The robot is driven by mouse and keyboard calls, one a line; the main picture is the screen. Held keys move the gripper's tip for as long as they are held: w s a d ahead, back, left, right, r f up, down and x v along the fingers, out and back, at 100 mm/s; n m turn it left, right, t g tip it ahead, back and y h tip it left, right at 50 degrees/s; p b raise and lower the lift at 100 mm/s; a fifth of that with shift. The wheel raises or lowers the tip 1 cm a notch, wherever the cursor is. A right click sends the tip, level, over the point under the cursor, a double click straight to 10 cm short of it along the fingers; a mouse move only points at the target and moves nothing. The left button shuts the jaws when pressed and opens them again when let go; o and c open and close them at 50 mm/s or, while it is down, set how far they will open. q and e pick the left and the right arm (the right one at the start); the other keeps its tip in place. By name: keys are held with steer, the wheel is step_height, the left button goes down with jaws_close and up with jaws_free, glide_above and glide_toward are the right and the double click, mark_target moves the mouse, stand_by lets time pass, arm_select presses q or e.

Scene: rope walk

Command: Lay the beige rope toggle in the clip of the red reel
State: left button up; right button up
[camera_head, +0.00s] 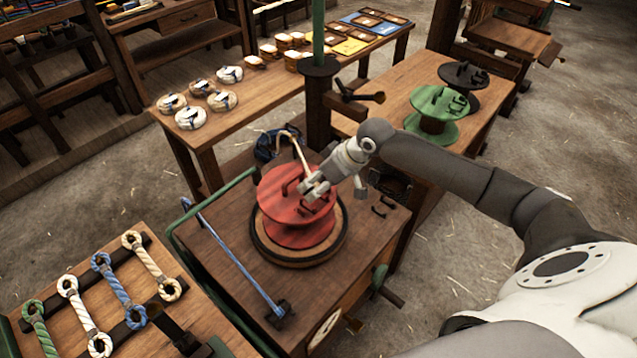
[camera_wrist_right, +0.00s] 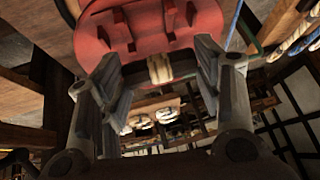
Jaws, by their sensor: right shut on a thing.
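The red reel (camera_head: 297,228) stands on a round wooden turntable on the middle bench. Raised dark red clip parts (camera_head: 290,186) show on its top. My right gripper (camera_head: 309,189) is over the reel's top, shut on the beige rope toggle. A thin beige length (camera_head: 300,152) runs up from the gripper toward the back of the bench. In the right wrist view a short beige piece (camera_wrist_right: 160,68) shows between the fingers, close to the red reel's rim (camera_wrist_right: 150,45). The fingers partly hide the clip, and I cannot tell whether the toggle touches it. My left gripper is not in view.
A dark post (camera_head: 319,105) rises behind the reel. Green (camera_head: 437,112) and black (camera_head: 463,77) reels stand on the right table.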

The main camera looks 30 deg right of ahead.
steer(key=shift+f+b, duration=0.3)
steer(key=shift+f, duration=1.65)
steer(key=shift+f, duration=0.35)
steer(key=o, duration=0.9)
steer(key=shift+r, duration=0.1)
step_height(320, 180, up, 7)
steer(key=p, duration=0.7)
